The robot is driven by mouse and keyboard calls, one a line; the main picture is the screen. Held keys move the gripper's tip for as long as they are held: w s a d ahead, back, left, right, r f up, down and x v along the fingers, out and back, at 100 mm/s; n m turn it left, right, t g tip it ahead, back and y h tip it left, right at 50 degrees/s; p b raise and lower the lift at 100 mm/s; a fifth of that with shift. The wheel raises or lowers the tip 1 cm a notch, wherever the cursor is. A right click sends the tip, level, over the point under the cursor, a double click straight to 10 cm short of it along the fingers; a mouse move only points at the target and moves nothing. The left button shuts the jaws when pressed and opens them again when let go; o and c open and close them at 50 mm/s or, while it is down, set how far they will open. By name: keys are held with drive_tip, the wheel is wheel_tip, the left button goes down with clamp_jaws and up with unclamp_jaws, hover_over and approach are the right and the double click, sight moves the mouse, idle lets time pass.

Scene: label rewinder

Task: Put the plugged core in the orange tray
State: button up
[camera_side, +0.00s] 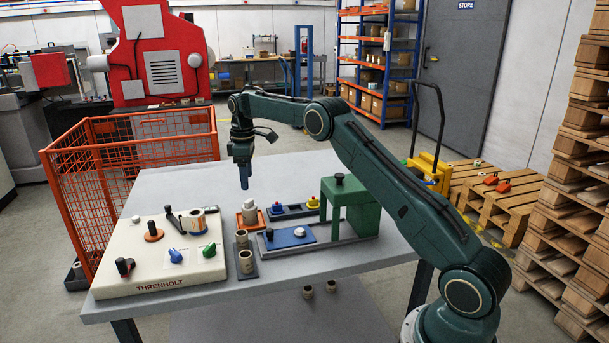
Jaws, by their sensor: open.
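My gripper (244,183) points down, empty, above the back of the grey table (300,179). It is open, though its fingers look close together from this side. The orange tray (239,225) is on the table, below and in front of it. A pale upright piece with a narrower top (249,213) stands in the tray; I cannot tell whether it is a plugged core. Two tan cores, one behind (241,239) and one in front (246,263), stand upright on a dark holder (262,270). I cannot make out a plug in either one.
A cream machine panel (140,257) with knobs and a label roll fills the table's left. Right of the tray are a dark tray (292,212) with blue and yellow pieces, a blue plate (287,239) and a green press (357,205).

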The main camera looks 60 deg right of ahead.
idle(0.5)
drive_tip(key=s+a+r+m+t, duration=0.1)
drive_tip(key=s+a+r+m, duration=0.1)
drive_tip(key=s+a+r, duration=0.6)
drive_tip(key=s+a+r+m+t, duration=0.1)
drive_tip(key=s+a+r+t, duration=0.1)
drive_tip(key=s+a+r, duration=0.6)
drive_tip(key=s+a+f+m+t, duration=0.1)
drive_tip(key=s+a, duration=0.1)
drive_tip(key=s, duration=1.1)
drive_tip(key=s+a+f+m+t, duration=0.1)
drive_tip(key=s+a+f+m, duration=0.1)
drive_tip(key=s, duration=1.1)
drive_tip(key=shift+a+f+t, duration=0.15)
drive_tip(key=shift+a+t, duration=0.15)
drive_tip(key=shift+a, duration=0.05)
